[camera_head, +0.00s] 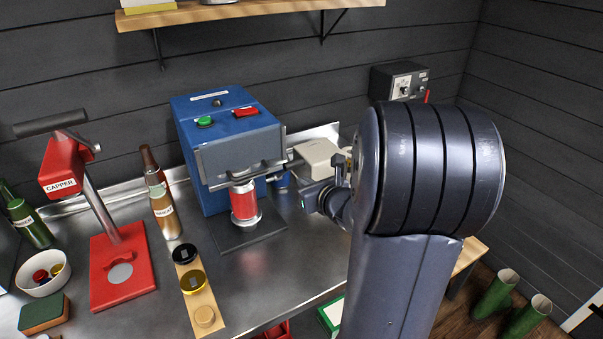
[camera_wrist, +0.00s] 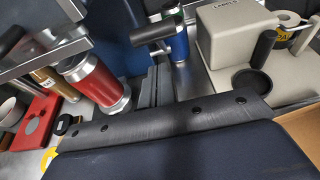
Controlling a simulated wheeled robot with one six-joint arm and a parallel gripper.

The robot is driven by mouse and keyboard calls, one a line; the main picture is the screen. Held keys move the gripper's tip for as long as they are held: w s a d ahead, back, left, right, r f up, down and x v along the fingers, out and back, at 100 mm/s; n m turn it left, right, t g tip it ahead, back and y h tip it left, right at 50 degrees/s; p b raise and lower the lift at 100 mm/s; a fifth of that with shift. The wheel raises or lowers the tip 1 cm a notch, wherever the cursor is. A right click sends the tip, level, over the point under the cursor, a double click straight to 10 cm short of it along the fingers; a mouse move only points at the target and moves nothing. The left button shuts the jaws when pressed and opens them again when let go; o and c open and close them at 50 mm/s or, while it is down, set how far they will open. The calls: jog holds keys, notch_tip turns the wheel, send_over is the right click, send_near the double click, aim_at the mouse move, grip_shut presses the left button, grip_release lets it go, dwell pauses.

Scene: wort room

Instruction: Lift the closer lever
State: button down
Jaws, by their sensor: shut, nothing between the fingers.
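The closer looks to be the blue machine (camera_head: 218,110) with a green and a red button on top, standing on the steel counter. A red can (camera_head: 244,202) stands upright under its head; the can also shows in the wrist view (camera_wrist: 95,82). A short lever with a dark grip (camera_wrist: 153,30) juts out beside the machine in the wrist view, roughly level. In the head view the lever is small and partly lost against the machine. My gripper (camera_head: 312,194) is shut and empty, just right of the machine. I cannot tell whether it touches the lever.
A beige box-shaped device (camera_head: 318,157) stands close behind my gripper. A blue can (camera_wrist: 178,44) is near the lever. The red capper (camera_head: 65,165), a brown bottle (camera_head: 162,205) and a wooden strip with caps (camera_head: 207,318) are left. A shelf (camera_head: 250,12) hangs above.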

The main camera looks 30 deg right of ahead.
aim_at(294, 162)
jog(key=shift+w+r+p, duration=0.15)
jog(key=shift+w+r, duration=0.2)
jog(key=shift+w, duration=0.2)
jog(key=shift+w+r+p, duration=0.15)
jog(key=shift+w+r, duration=0.15)
jog(key=shift+w, duration=0.25)
jog(key=w+r, duration=0.4)
jog(key=shift+a, duration=0.1)
